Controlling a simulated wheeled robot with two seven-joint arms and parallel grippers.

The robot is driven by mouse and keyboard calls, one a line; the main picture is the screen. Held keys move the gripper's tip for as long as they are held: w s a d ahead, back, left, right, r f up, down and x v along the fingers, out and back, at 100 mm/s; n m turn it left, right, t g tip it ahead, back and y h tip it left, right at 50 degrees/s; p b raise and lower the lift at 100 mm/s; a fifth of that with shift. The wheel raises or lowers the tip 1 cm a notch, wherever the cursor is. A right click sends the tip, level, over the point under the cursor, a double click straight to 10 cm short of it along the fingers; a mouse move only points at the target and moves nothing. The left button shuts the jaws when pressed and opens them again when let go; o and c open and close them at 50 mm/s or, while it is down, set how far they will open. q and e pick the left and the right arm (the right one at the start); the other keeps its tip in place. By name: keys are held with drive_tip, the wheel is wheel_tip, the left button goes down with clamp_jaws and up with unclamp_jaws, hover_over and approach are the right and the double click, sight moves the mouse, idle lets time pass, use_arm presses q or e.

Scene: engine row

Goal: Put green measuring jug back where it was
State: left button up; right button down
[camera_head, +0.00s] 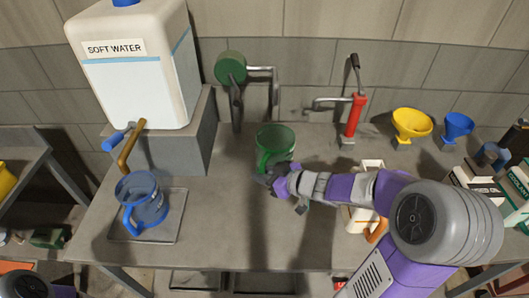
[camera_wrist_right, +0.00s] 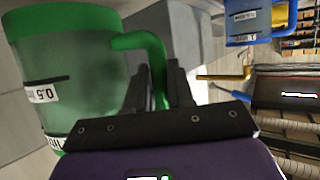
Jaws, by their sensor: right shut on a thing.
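The green measuring jug (camera_head: 276,141) is upright over the back middle of the bench, below the green-capped pipe fitting. My right gripper (camera_head: 274,180) is shut on its handle, at the jug's near side. In the right wrist view the jug (camera_wrist_right: 70,75) fills the left side, with white labels on its wall. There its handle (camera_wrist_right: 143,42) runs down between the dark fingers (camera_wrist_right: 162,88). I cannot tell whether the jug's base touches the bench. My left gripper is not in view.
A blue jug (camera_head: 143,205) stands on a tray (camera_head: 175,228) under the soft water tank's (camera_head: 140,85) tap. A red hand pump (camera_head: 354,115), yellow funnel (camera_head: 411,124) and blue funnel (camera_head: 457,126) are at the back right. A white container (camera_head: 368,170) is partly behind my right arm.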

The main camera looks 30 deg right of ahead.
drive_tip(key=w+d, duration=0.2)
drive_tip(key=w, duration=0.1)
drive_tip(key=w+d, duration=0.2)
drive_tip(key=w, duration=0.2)
drive_tip(key=w+d, duration=0.2)
drive_tip(key=w, duration=0.2)
drive_tip(key=shift+d+f, duration=0.15)
drive_tip(key=shift+d, duration=0.15)
drive_tip(key=shift+w+d+f+b, duration=0.1)
drive_tip(key=shift+w+f+b, duration=0.05)
drive_tip(key=shift+f+b, duration=0.3)
drive_tip(key=shift+w+d+f+b, duration=0.1)
drive_tip(key=shift+f+b, duration=0.3)
drive_tip(key=shift+f, duration=0.05)
wheel_tip(320, 180, down, 5)
drive_tip(key=b, duration=0.3)
drive_tip(key=shift+f+b, duration=0.15)
drive_tip(key=shift+b, duration=0.15)
drive_tip(key=shift+w, duration=0.15)
drive_tip(key=c, duration=1)
unclamp_jaws()
drive_tip(key=shift+d, duration=0.1)
